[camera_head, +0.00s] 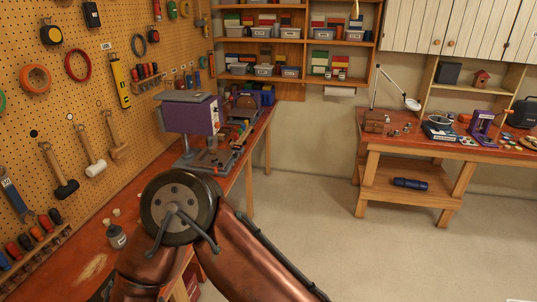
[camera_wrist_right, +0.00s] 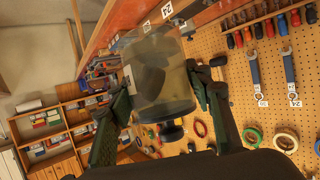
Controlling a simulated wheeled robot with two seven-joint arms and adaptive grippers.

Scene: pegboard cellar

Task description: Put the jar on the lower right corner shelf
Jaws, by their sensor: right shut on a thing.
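A clear glass jar (camera_wrist_right: 160,78) with a pale label and murky contents sits between the dark green fingers of my right gripper (camera_wrist_right: 163,84) in the right wrist view. The gripper is shut on it, and the jar looks tilted in that view. In the head view my copper right arm covers the near bench; jar and gripper are hidden there. The wooden corner shelf unit (camera_head: 305,60) stands at the back, well away from the arm. Its lower right shelf (camera_head: 348,82) holds green and red boxes and small containers, with some bare board to the right. My left gripper is not in view.
A pegboard (camera_head: 75,110) with tools lines the left wall. On the red-topped bench stand a purple machine (camera_head: 190,115) and a small bottle (camera_head: 116,237). A second workbench (camera_head: 440,145) with a lamp stands at right. The floor (camera_head: 310,215) between is clear.

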